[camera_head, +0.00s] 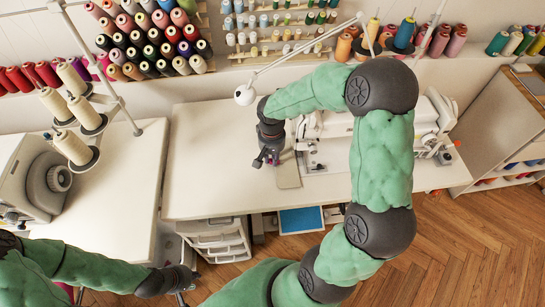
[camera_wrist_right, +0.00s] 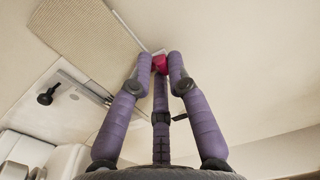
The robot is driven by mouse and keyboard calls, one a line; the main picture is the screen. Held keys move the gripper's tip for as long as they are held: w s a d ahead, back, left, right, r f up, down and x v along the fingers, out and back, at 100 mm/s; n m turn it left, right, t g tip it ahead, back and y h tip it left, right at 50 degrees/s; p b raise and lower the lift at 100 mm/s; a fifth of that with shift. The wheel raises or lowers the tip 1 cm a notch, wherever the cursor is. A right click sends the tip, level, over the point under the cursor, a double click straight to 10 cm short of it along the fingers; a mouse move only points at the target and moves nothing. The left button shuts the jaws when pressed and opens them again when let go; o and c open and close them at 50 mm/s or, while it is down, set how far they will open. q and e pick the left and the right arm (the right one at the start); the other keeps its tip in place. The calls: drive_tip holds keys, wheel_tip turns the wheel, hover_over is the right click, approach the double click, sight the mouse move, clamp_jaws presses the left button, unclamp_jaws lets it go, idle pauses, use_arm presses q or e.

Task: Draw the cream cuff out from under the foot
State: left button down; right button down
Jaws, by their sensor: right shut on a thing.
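The cream cuff (camera_head: 288,174) is a flat, woven piece lying on the table beside the sewing machine (camera_head: 410,122). In the right wrist view the cuff (camera_wrist_right: 80,34) lies at the upper left, beyond a metal plate (camera_wrist_right: 85,84). I cannot make out the foot clearly or tell whether the cuff is under it. My right gripper (camera_head: 264,161) is low over the table, left of the cuff. In its wrist view the purple fingers (camera_wrist_right: 159,66) are shut on a small magenta thing (camera_wrist_right: 160,63). My left gripper (camera_head: 187,277) is at the bottom, away from the cuff; its fingers are unclear.
The white table (camera_head: 215,150) is clear left of my right gripper. Thread cones (camera_head: 78,148) and another machine (camera_head: 40,175) stand at the left. Drawers (camera_head: 218,240) stand below the table's front edge.

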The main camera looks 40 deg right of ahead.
drive_tip(key=shift+w+a+r+p, duration=0.1)
drive_tip(key=shift+a+r+p, duration=0.05)
drive_tip(key=shift+r+p, duration=1.85)
drive_tip(key=shift+r+b, duration=0.25)
drive_tip(key=shift+b, duration=0.05)
drive_tip(key=shift+a, duration=0.1)
